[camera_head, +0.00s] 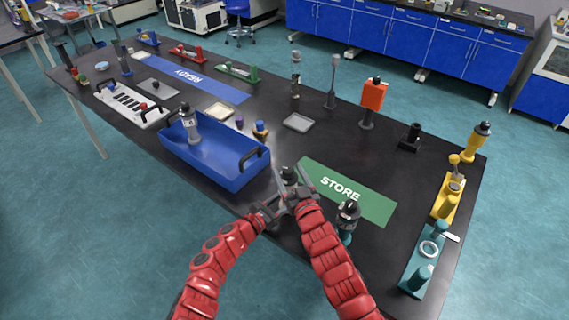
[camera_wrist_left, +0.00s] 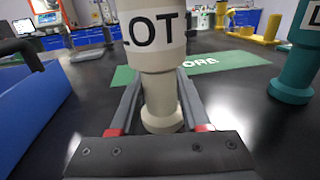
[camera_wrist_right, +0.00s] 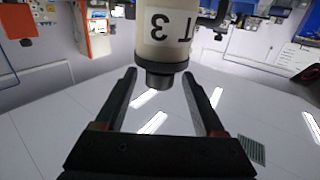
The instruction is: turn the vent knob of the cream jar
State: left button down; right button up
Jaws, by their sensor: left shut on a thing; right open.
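The cream jar (camera_wrist_left: 150,60) stands upright in the left wrist view, with a label reading LOT and a narrower cream foot. My left gripper (camera_wrist_left: 158,78) is shut around its lower part. In the head view only the jar's dark top (camera_head: 288,174) shows clearly; my arms hide the rest. The right wrist view shows the jar (camera_wrist_right: 168,30) upside down, with its dark vent knob (camera_wrist_right: 160,76) between the fingertips. My right gripper (camera_wrist_right: 159,78) is open, one finger on each side of the knob, with gaps visible.
A blue tray (camera_head: 210,168) with a jar in it stands left of the grippers. A green STORE mat (camera_head: 375,208) lies to the right, with a teal jar (camera_head: 346,224) at its near edge. Yellow (camera_head: 445,208) and teal (camera_head: 408,278) fixtures line the right end.

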aim_at(286, 167)
jog(key=shift+x, duration=2.2)
grip_shut()
